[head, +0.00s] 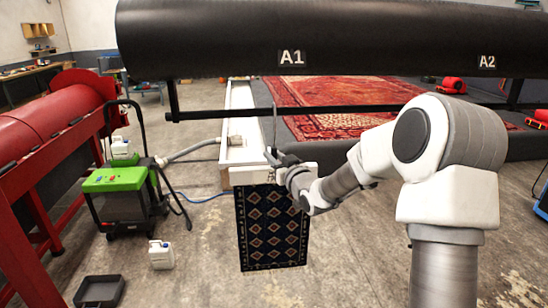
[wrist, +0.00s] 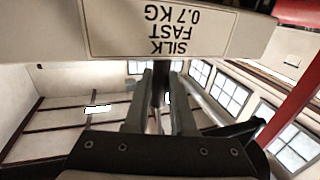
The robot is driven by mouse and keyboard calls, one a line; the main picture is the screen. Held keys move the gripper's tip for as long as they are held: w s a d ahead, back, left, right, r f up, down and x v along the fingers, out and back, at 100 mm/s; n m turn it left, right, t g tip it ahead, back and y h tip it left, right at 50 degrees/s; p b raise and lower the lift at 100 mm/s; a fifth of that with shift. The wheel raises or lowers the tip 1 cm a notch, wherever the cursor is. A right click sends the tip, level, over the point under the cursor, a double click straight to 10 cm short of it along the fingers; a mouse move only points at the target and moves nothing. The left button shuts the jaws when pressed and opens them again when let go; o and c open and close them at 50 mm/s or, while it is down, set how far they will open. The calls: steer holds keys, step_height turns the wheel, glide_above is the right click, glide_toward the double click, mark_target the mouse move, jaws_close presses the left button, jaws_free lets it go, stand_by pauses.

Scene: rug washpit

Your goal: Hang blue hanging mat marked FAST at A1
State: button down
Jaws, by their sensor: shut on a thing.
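The blue mat (head: 272,230), dark with a diamond pattern, hangs upright below a white header bar (head: 250,175). In the wrist view this bar (wrist: 215,30) carries a label (wrist: 158,28) reading SILK, FAST, 0.7 KG, upside down. My gripper (head: 277,160) is shut on the mat's dark hanger stem just above the bar. In the wrist view the fingers (wrist: 160,100) close around the stem. The upper stem (head: 275,125) rises towards the thin dark rail; whether it touches cannot be told. The label A1 (head: 291,58) is on the large black roller, above the mat.
The thin dark rail (head: 215,115) runs below the black roller (head: 200,40); A2 (head: 487,62) is marked to the right. A green-topped machine (head: 115,180) and red roller frame (head: 45,135) stand left. A white jug (head: 161,254) and dark tray (head: 99,291) are on the floor.

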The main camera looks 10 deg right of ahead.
steer(key=c, duration=0.7)
jaws_free()
steer(key=shift+f, duration=0.2)
steer(key=v, duration=1.7)
steer(key=s+d+r+m+g+h+p, duration=0.3)
steer(key=s+d+r+g+h, duration=0.35)
steer(key=s+d+h, duration=0.2)
steer(key=s+a+r+g+y+p, duration=0.1)
steer(key=s+a, duration=0.2)
steer(key=s, duration=0.3)
steer(key=s+a+g+y+p, duration=0.1)
steer(key=s+a+g+p, duration=0.1)
steer(key=s, duration=0.4)
steer(key=s+a+r+g+y+p, duration=0.1)
steer(key=s+a+g+p, duration=0.1)
steer(key=s+a, duration=0.2)
steer(key=shift+s+a+r, duration=0.15)
steer(key=shift+s+a, duration=0.05)
steer(key=shift+s, duration=0.55)
steer(key=shift+s+a+r, duration=0.15)
steer(key=shift+s+a, duration=0.05)
steer(key=shift+s, duration=0.55)
